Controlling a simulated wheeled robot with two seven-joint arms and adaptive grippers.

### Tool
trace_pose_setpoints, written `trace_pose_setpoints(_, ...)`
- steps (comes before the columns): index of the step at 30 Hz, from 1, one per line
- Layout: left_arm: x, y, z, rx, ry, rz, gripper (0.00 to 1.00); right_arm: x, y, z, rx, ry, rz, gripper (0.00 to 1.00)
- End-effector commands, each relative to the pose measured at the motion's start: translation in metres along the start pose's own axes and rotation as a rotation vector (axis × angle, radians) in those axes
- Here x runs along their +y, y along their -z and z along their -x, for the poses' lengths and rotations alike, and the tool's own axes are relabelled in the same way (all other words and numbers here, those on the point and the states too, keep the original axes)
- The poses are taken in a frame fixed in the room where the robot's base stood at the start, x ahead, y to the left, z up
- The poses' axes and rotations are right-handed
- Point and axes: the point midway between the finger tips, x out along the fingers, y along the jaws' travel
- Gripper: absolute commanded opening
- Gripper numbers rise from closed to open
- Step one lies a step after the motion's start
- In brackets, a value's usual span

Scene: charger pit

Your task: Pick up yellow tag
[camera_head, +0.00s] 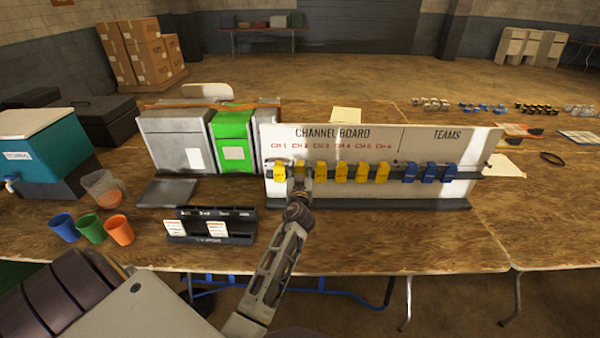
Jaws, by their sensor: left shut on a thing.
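The white channel board (390,145) stands on the wooden table and carries a row of yellow tags under the channel labels. The leftmost yellow tag (279,172) hangs just left of my left gripper (299,182). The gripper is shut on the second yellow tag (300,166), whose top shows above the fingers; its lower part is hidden. The tag is still at the row's height, and I cannot tell whether it is off the board. Another yellow tag (320,172) hangs close on the right, with several more beyond it. My right gripper is not in view.
Blue tags (429,173) hang at the board's right. A black card holder (210,226) stands left of my arm. Blue, green and orange cups (120,230) are further left. Grey and green cases (232,148) stand behind. Bare table (400,235) lies in front of the board.

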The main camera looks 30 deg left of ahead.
Motion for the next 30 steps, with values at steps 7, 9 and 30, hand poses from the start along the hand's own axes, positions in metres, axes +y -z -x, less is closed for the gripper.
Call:
trace_pose_setpoints(7,-0.004,0.005,0.002,0.000,0.001,0.000,0.18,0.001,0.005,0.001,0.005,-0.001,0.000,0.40)
trace_pose_setpoints(9,-0.007,0.008,0.003,0.000,0.001,0.000,0.18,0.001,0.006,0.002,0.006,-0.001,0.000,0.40)
trace_pose_setpoints(30,-0.089,0.060,0.045,0.002,0.002,-0.002,0.18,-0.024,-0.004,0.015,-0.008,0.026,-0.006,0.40)
